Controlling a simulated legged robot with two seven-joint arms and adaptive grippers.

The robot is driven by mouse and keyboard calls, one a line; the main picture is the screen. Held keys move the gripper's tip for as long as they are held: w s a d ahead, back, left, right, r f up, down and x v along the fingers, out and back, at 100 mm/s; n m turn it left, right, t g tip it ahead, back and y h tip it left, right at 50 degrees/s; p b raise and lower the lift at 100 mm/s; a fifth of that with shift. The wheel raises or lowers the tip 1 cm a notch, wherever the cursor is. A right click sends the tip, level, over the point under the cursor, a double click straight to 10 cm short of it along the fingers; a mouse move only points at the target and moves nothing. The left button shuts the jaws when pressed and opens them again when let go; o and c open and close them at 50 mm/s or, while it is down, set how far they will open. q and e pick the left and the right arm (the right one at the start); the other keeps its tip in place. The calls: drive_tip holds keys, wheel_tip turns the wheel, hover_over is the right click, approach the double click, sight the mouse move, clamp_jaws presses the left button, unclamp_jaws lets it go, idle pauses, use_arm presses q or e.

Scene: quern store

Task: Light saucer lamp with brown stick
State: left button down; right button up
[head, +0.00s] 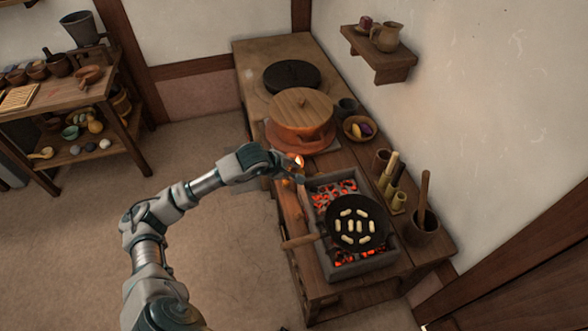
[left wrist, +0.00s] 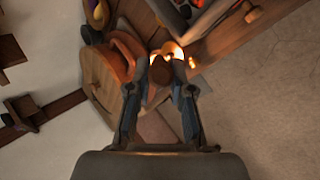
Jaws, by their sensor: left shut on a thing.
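My left gripper (head: 288,169) reaches over the wooden counter's left edge, beside the brazier. In the left wrist view its fingers (left wrist: 160,88) are shut on a brown stick (left wrist: 161,71), seen nearly end-on. A bright orange glow (left wrist: 174,50) shows just beyond the stick; in the head view a glow (head: 297,160) sits right at the fingertips. I cannot tell whether it is the stick's tip or the saucer lamp burning. The lamp's dish is not clearly visible, probably hidden by gripper and stick. My right gripper is not in view.
A brazier (head: 322,258) with glowing coals carries a black pan (head: 374,238) of pale pieces, its handle pointing left. A bowl (head: 351,136), cups and a mortar (head: 421,232) line the wall side. Open floor lies left.

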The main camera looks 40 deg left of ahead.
use_arm(q)
drive_tip(key=s+d+r+p, duration=0.3)
drive_tip(key=s+r, duration=0.2)
drive_tip(key=shift+r, duration=0.35)
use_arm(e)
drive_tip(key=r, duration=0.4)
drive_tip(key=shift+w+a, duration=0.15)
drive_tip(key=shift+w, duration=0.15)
use_arm(q)
drive_tip(key=shift+a, duration=0.1)
